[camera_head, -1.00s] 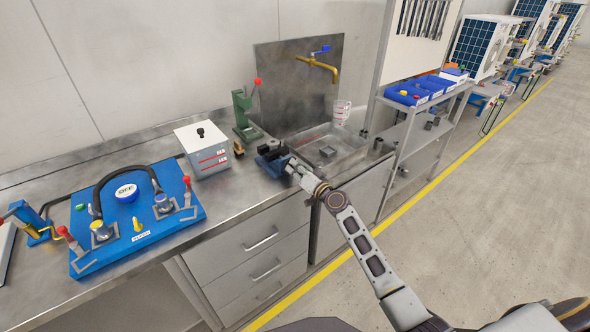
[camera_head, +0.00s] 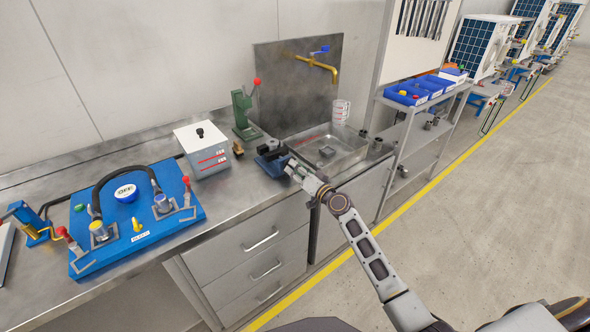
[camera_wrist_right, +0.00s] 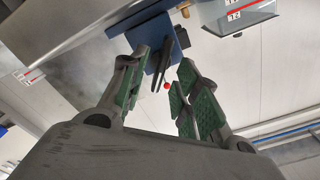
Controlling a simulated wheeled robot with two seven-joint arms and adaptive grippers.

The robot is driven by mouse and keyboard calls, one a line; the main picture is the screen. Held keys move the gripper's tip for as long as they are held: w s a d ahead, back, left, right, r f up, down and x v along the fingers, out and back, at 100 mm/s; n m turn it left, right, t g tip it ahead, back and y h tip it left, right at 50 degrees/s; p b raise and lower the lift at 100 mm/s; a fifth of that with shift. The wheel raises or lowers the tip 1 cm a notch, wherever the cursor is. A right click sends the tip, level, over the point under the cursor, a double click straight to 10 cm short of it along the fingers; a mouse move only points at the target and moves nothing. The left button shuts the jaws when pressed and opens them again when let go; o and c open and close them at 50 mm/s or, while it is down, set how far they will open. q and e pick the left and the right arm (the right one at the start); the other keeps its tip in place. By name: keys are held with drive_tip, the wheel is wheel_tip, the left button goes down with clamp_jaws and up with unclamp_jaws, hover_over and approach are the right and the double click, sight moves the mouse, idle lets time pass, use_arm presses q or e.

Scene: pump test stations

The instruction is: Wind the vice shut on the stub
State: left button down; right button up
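The blue vice (camera_head: 270,162) sits on the steel bench near its front edge, left of the sink. In the right wrist view the blue vice body (camera_wrist_right: 142,36) is beyond my fingers, with a dark bar (camera_wrist_right: 181,40) on its near side. My right gripper (camera_head: 291,168) is at the vice's front right side. My left gripper is not in view.
A blue pump board (camera_head: 135,215) is at left. Shelves with blue bins (camera_head: 405,95) stand right.

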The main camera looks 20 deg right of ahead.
drive_tip(key=v, duration=1)
drive_tip(key=shift+s, duration=0.4)
drive_tip(key=shift+d+r, duration=0.1)
drive_tip(key=shift+d, duration=0.05)
idle(0.6)
drive_tip(key=shift+d+m, duration=0.1)
drive_tip(key=shift+m, duration=0.2)
